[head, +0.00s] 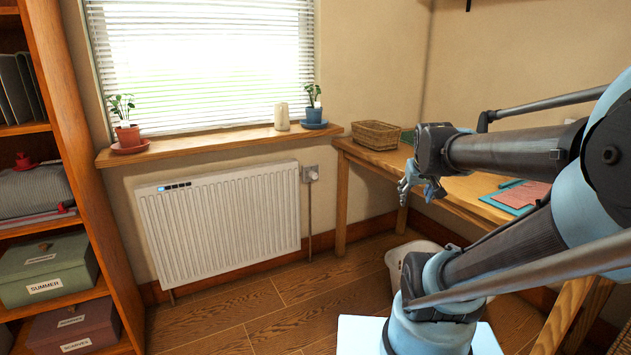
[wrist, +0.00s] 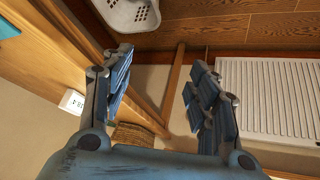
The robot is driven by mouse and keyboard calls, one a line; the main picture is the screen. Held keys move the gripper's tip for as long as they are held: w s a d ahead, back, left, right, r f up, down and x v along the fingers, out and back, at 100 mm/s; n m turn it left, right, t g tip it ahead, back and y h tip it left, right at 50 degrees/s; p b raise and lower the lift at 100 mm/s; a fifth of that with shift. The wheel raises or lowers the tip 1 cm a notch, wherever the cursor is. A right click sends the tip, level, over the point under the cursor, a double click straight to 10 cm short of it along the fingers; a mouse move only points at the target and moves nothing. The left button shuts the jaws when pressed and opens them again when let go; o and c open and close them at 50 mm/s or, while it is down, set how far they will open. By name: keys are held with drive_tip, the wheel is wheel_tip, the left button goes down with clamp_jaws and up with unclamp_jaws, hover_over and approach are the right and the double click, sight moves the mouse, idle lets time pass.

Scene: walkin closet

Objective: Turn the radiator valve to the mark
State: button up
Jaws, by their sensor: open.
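The white ribbed radiator (head: 220,225) is on the wall below the window; part of it shows at the right in the wrist view (wrist: 270,95). The radiator valve (head: 310,174) is a small grey fitting at the radiator's upper right, with a pipe running down to the floor. Its mark is too small to make out. My gripper (head: 420,187) is in front of the wooden desk, to the right of the valve and apart from it. In the wrist view my gripper (wrist: 160,95) has its two fingers spread wide with nothing between them.
The wooden desk (head: 455,190) at the right bears a wicker basket (head: 376,134) and a red cutting sheet (head: 522,194). A white laundry basket (head: 398,262) stands on the floor below. The window sill (head: 215,144) holds potted plants. Shelves (head: 85,170) stand left. Floor before the radiator is clear.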

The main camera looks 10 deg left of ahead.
sight(315, 177)
drive_tip(key=w+d+r+n+t+h, duration=0.1)
drive_tip(key=w+r+n+t, duration=0.3)
drive_tip(key=w, duration=0.8)
drive_tip(key=w+r+n+t+h, duration=0.1)
drive_tip(key=w+r+n, duration=0.35)
drive_tip(key=w, duration=0.75)
drive_tip(key=w+a+n+t+y, duration=0.1)
drive_tip(key=w+a+n+t, duration=0.3)
drive_tip(key=w, duration=0.6)
drive_tip(key=w+a+n+t+y, duration=0.15)
drive_tip(key=w+n, duration=0.35)
drive_tip(key=w, duration=0.5)
drive_tip(key=w+a+f+n+y, duration=0.6)
drive_tip(key=w+a+f+n, duration=0.4)
drive_tip(key=a+f+n, duration=0.25)
drive_tip(key=a+f+n+g+y, duration=0.1)
drive_tip(key=a+f+n+y, duration=0.2)
drive_tip(key=a+f+n, duration=0.5)
drive_tip(key=a+f+n+g+y, duration=0.25)
drive_tip(key=f+n, duration=0.25)
drive_tip(key=f, duration=0.7)
drive_tip(key=shift+m+t+h, duration=0.3)
drive_tip(key=shift+t, duration=0.1)
drive_tip(key=x, duration=1.6)
drive_tip(key=shift+w+a+r, duration=0.1)
drive_tip(key=shift+w+a, duration=0.1)
drive_tip(key=shift+a, duration=0.2)
